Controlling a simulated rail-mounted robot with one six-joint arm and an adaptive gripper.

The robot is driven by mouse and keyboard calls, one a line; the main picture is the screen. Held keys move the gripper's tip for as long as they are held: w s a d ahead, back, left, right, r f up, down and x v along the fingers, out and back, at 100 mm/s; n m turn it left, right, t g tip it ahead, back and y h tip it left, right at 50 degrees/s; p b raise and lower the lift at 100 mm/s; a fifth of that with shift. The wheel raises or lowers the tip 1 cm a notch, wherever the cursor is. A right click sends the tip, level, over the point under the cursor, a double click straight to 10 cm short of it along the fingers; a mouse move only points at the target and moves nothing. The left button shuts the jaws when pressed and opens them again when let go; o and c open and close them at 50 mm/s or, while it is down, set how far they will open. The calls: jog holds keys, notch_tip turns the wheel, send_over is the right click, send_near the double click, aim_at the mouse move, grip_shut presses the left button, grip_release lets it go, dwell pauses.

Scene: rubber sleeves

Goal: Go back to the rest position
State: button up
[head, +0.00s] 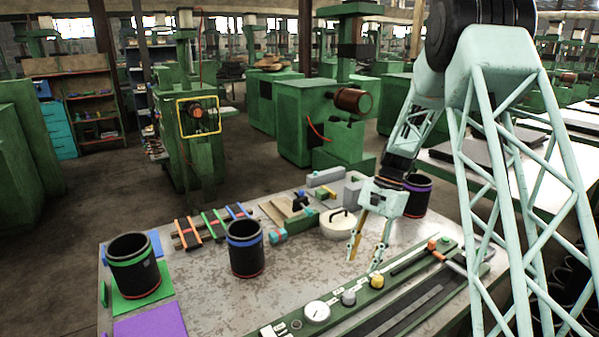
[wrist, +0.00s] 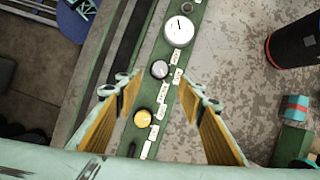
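My gripper (head: 363,263) hangs over the table with its fingers pointing down, near the green control panel. It is open, and it also shows in the wrist view (wrist: 160,110) with a wide, empty gap between its fingers. A black sleeve with a green band (head: 134,266) stands upright on a green mat at the left. A black sleeve with a blue band (head: 246,250) stands upright left of my gripper. A black sleeve with a purple band (head: 416,196) stands behind my gripper, partly hidden by it.
The green panel (head: 330,322) with a gauge (wrist: 179,31), a grey knob (wrist: 160,69) and a yellow knob (wrist: 143,117) runs along the front. A round pale lidded pot (head: 338,226) and small blocks stand mid-table. A purple mat (head: 150,322) lies bare at the front left.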

jog(key=s+a+r+n+t+h, duration=0.1)
jog(key=s+a+r+n+t, duration=0.15)
jog(key=s+r, duration=0.9)
jog(key=s+a+r+n+t+h, duration=0.1)
jog(key=s+r+n, duration=0.2)
jog(key=s+r, duration=0.8)
jog(key=s+r+n+t, duration=0.1)
jog(key=s+r, duration=0.3)
jog(key=s, duration=0.8)
jog(key=s+r+n+t+h, duration=0.1)
jog(key=s+r, duration=0.4)
jog(key=s, duration=0.7)
jog(key=shift+s+a+n+t, duration=0.25)
jog(key=shift+n+t, duration=0.4)
jog(key=shift+n, duration=0.6)
